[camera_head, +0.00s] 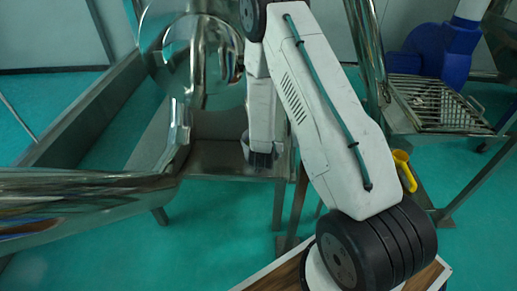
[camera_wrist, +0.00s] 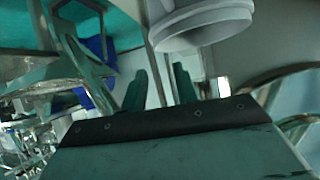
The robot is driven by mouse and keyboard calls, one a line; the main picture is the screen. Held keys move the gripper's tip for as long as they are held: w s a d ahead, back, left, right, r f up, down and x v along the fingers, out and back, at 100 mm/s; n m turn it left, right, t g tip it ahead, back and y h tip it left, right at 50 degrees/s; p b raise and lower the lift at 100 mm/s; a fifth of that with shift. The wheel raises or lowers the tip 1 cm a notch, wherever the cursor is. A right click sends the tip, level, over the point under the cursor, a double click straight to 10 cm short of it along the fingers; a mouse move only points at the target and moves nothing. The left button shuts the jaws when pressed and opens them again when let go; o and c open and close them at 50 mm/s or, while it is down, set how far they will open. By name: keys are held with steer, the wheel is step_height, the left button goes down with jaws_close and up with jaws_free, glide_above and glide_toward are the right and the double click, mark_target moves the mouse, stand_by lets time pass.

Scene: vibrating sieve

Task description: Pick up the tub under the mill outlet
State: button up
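My gripper (camera_head: 261,160) hangs at the end of my white arm, near the edge of a grey metal bench, in the head view. Its fingers are too small and dark there to read. In the wrist view, the two green fingers of my gripper (camera_wrist: 159,80) stand apart with a gap and nothing visible between them. A pale round flanged part (camera_wrist: 203,25) is above and right of the fingers, apart from them. I cannot tell whether it is the outlet or the tub.
The grey bench (camera_head: 215,157) stands behind a shiny metal pipe (camera_head: 80,205) at left. A blue machine (camera_head: 437,50) with a metal grate (camera_head: 440,103) is at right. A yellow object (camera_head: 404,170) is by the frame. Green floor is open in front.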

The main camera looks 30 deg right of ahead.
steer(key=x, duration=0.5)
steer(key=f+x, duration=0.1)
steer(key=x, duration=0.2)
steer(key=shift+s+d, duration=0.1)
steer(key=shift+s, duration=0.1)
steer(key=shift+c, duration=0.3)
jaws_close()
stand_by(1.0)
